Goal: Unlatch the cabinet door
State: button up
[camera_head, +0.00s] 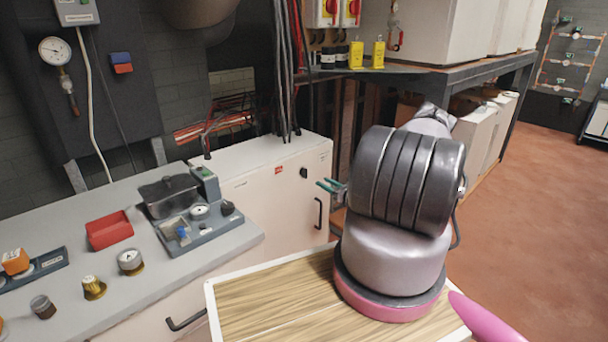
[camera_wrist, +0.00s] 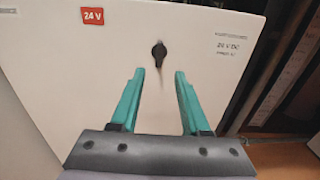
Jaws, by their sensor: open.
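The white cabinet door (camera_head: 262,212) is closed, below the cables. Its small black latch knob (camera_head: 304,172) is near the upper right of the door. In the wrist view the latch knob (camera_wrist: 159,54) looks upright, on the white door (camera_wrist: 205,40). A black bar handle (camera_head: 318,213) is lower on the door. My gripper (camera_head: 326,185), with green fingers, is open and empty in front of the door. In the wrist view my gripper (camera_wrist: 159,74) has one finger on each side of the knob's line, with the knob just beyond the tips; contact is not visible.
A grey workbench (camera_head: 150,268) with a red bin (camera_head: 109,230) and instruments stands at left. A metal-framed shelf (camera_head: 440,75) stands behind my arm at right. Cables (camera_head: 285,70) hang down to the cabinet top. Open red floor (camera_head: 530,200) lies at right.

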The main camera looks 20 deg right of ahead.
aim_at(307, 173)
jog(key=x, duration=1)
jog(key=shift+w, duration=0.2)
jog(key=shift+a, duration=0.1)
grip_shut()
